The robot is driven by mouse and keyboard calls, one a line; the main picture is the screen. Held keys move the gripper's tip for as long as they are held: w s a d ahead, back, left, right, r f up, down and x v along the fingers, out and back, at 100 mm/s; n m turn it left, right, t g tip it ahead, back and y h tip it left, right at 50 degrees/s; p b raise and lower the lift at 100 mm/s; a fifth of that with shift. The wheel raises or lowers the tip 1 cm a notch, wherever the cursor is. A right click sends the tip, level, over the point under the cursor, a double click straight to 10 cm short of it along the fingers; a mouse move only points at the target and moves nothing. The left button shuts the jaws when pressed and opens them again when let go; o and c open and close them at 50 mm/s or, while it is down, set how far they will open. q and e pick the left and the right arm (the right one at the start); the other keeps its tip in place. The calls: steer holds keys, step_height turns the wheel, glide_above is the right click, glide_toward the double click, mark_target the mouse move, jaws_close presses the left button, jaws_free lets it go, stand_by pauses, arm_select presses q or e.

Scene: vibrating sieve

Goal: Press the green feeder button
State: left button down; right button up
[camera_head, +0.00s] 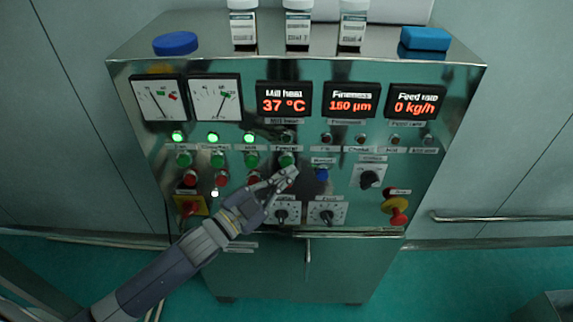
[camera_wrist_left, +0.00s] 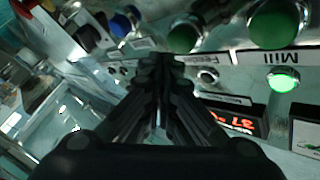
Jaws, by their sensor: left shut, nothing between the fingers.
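The green feeder button (camera_head: 287,159) sits on the cabinet's front panel, below the label "Feeder" and an unlit lamp (camera_head: 287,137). My left gripper (camera_head: 290,173) is shut and empty, its fingertips just below the button in the head view. In the left wrist view the shut fingers (camera_wrist_left: 160,64) point toward the panel, close to the green feeder button (camera_wrist_left: 184,38). I cannot tell whether they touch it. My right gripper is not in view.
A green mill button (camera_head: 251,160) is to the left, its lamp (camera_head: 249,138) lit. A blue button (camera_head: 322,174) is to the right. Knobs (camera_head: 327,215) and a red emergency stop (camera_head: 397,215) are lower. The feed rate display (camera_head: 415,105) reads 0 kg/h. Bottles (camera_head: 297,30) stand on top.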

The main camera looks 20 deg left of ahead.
arm_select(q)
steer(key=shift+w, duration=0.1)
stand_by(0.7)
steer(key=shift+w+a, duration=0.1)
steer(key=shift+w, duration=0.2)
steer(key=shift+w+a, duration=0.2)
steer(key=shift+w, duration=0.3)
stand_by(0.8)
stand_by(0.4)
steer(key=shift+s+d+p, duration=0.3)
steer(key=shift+s+p, duration=0.1)
steer(key=shift+s, duration=0.5)
steer(key=s+p, duration=0.1)
steer(key=s, duration=0.1)
steer(key=s+d, duration=0.1)
steer(key=s, duration=0.1)
steer(key=shift+s+d+p, duration=0.2)
steer(key=shift+s+p, duration=0.15)
steer(key=shift+s, duration=0.05)
